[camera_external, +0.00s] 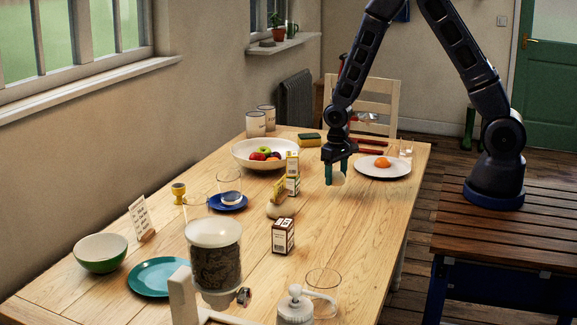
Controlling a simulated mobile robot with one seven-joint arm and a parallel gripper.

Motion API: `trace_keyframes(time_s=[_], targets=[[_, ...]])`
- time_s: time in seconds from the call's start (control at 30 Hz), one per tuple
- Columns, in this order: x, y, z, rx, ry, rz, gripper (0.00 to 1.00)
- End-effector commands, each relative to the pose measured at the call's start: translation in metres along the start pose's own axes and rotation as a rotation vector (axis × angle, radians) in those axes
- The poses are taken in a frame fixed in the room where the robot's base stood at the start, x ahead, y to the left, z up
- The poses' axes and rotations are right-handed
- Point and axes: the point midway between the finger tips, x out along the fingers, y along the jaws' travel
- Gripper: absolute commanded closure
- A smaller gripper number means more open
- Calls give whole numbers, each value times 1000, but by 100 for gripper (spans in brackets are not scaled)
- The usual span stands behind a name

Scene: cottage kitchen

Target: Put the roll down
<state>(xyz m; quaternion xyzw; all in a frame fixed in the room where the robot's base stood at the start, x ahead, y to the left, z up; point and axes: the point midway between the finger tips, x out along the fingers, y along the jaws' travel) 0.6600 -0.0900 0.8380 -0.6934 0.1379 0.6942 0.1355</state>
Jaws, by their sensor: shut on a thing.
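My gripper (337,172) is over the right part of the wooden table and points downward. The fingers hide part of the roll. It is at or just above the tabletop (345,225); I cannot tell whether it touches. A white plate (402,172) with an orange, round food on it lies just to the right of my gripper, apart from the roll.
Glasses (405,148) stand behind the plate. A brown-and-white box (283,236) stands nearer the front.

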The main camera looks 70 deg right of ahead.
Motion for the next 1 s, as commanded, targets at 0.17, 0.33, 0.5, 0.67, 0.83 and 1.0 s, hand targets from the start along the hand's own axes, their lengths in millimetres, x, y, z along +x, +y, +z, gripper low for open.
trace_keyframes(time_s=[0.17,0.33,0.5,0.67,0.83,1.0], targets=[[9,0,0,0,-1,0,52],[28,0,0,-1,-2,1,52],[41,0,0,-2,0,0,52],[40,0,0,-1,1,0,52],[43,0,0,-1,0,0,52],[43,0,0,-1,1,0,17]])
